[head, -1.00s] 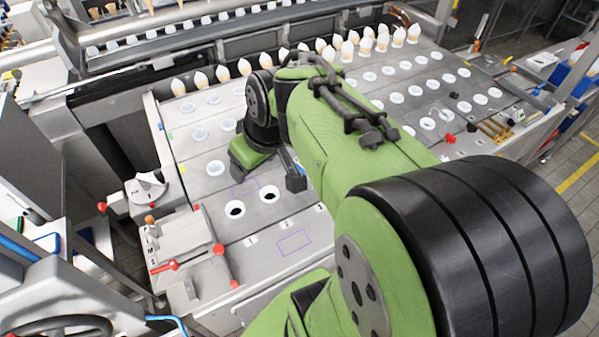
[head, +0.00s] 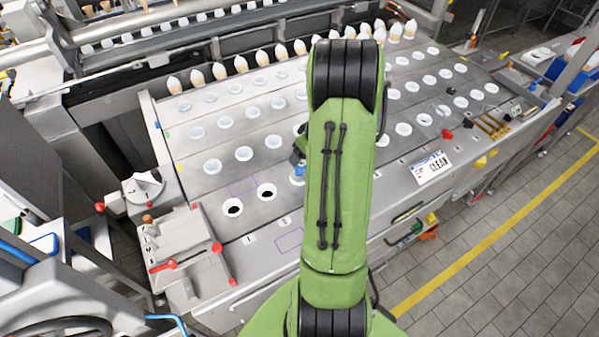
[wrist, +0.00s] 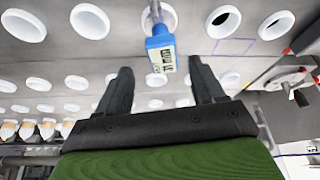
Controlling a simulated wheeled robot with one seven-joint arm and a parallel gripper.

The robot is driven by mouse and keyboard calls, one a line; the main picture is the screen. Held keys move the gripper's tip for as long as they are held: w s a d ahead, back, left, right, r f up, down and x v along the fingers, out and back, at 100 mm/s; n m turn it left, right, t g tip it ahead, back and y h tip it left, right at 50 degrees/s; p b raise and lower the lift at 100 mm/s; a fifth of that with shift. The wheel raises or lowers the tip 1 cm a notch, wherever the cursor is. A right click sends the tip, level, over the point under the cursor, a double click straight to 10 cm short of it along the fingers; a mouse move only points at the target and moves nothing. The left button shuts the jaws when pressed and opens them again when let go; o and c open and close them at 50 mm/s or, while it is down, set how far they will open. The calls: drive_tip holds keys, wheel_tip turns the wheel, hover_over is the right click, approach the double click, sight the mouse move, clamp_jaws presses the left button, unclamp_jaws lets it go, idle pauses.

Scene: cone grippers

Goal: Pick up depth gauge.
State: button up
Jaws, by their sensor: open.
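The depth gauge (wrist: 160,50), blue with a pale display face and a thin metal rod, shows in the upper middle of the wrist view. The rod end is at a round cup in the grey plate. In the head view a small blue part (head: 298,158), likely the gauge, shows at the left edge of my arm, which hides the rest. My gripper (wrist: 160,65) is open, one dark finger on each side of the gauge in the picture, with gaps on both sides. I cannot tell whether the gauge is between the fingertips or beyond them.
The grey plate (head: 215,185) holds rows of white-rimmed cups. Several cones (head: 238,65) stand along its back. A control block with red knobs (head: 185,245) is at the front left. A "CLEAN" sign (head: 431,167) and brass pieces (head: 493,125) are at the right.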

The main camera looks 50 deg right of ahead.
hover_over(298, 175)
drive_tip(key=d, duration=0.1)
wheel_tip(298, 175, down, 4)
drive_tip(key=shift+w+f+p, duration=0.1)
drive_tip(key=shift+w+p, duration=0.05)
drive_tip(key=shift+p, duration=0.15)
drive_tip(key=shift+w+d+f, duration=0.15)
drive_tip(key=shift+w+f, duration=0.05)
drive_tip(key=shift+f, duration=0.15)
drive_tip(key=shift+s+r, duration=0.1)
drive_tip(key=shift+c, duration=0.9)
clamp_jaws()
